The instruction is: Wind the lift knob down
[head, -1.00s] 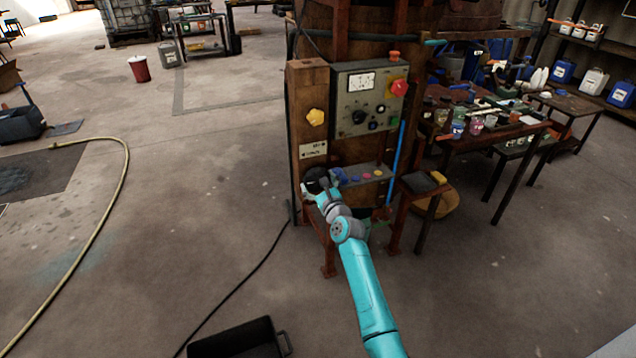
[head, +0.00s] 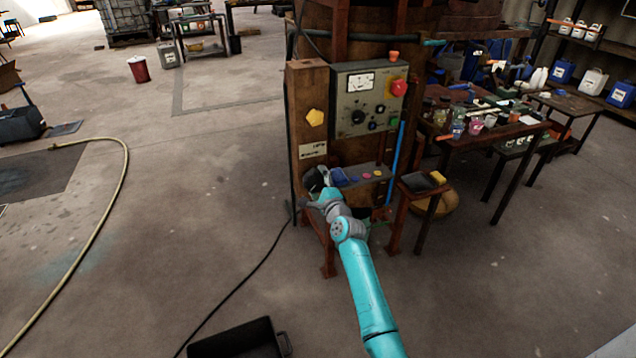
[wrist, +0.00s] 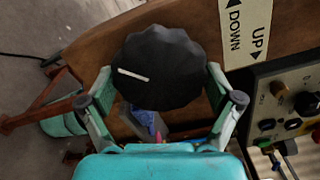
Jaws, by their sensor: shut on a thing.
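The lift knob (wrist: 165,60) is a black, faceted round knob on a brown wooden post. Its white pointer line lies on its left part, pointing left and slightly up in the wrist view. My gripper (wrist: 160,74) has one finger on each side of the knob and is shut on it. In the head view my gripper (head: 324,192) is at the lower part of the post and covers much of the knob. A cream label (wrist: 245,30) with UP and DOWN arrows is beside the knob; it also shows above it in the head view (head: 312,150).
A small shelf (head: 378,184) with coloured items is right of my gripper. A black bin (head: 235,342) and a hose (head: 122,190) lie on the floor.

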